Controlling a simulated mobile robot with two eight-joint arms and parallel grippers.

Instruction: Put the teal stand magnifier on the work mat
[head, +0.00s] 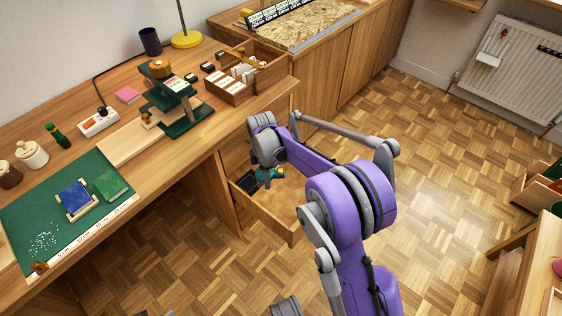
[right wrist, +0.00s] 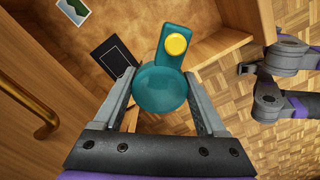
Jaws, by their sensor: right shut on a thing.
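The teal stand magnifier (right wrist: 160,88) has a round teal top and an arm with a yellow knob. It sits between the two fingers of my right gripper (right wrist: 160,78), which is shut on it. In the head view, a small part of the magnifier (head: 264,174) shows low in an open drawer, below my right wrist, which hides most of the gripper. I cannot tell whether it touches the drawer floor. The green work mat (head: 22,212) lies on the desk at the left, with a blue item and a green item on it.
The open drawer (head: 268,213) has wooden walls around the gripper; a black card (right wrist: 112,56) and a picture card (right wrist: 74,10) lie inside. The desk holds a green stand (head: 187,119), a card box (head: 229,92) and a power strip (head: 98,122).

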